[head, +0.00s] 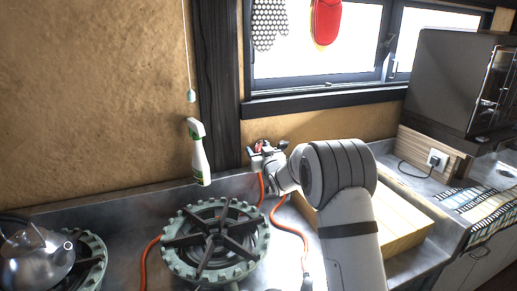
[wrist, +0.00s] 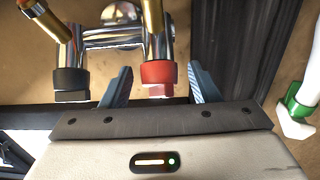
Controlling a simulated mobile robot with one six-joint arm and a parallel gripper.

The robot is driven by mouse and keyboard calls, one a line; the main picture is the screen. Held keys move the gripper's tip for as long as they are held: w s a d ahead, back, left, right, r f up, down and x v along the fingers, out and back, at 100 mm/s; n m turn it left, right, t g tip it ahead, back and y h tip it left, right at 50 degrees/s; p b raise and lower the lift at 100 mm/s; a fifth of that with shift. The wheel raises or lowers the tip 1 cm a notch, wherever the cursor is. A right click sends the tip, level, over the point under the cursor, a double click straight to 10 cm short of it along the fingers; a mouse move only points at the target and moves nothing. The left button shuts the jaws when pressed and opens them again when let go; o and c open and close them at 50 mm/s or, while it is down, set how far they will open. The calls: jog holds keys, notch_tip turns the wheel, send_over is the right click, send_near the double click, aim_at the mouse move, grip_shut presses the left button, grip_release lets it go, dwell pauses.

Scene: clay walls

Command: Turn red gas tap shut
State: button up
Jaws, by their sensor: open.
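My gripper (wrist: 160,68) is open, with one blue-grey finger on each side of the red tap and visible gaps between. A matching black tap (wrist: 70,80) is left of the fingers in the wrist view. In the head view my gripper (head: 266,158) is at the wall by the window's lower left corner, and a bit of red (head: 259,147) shows there; most of the fitting is hidden behind my gripper.
A green gas burner (head: 212,242) stands on the steel counter, with orange hoses (head: 290,232) beside it. A white-and-green spray bottle (head: 199,155) is left of my gripper; it also shows at the wrist view's right edge (wrist: 298,108). A wooden board (head: 400,222) lies behind my arm. A kettle (head: 35,258) is at left.

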jog(key=shift+w+a, duration=0.2)
jog(key=shift+w, duration=0.25)
jog(key=c, duration=1)
jog(key=shift+o, duration=0.2)
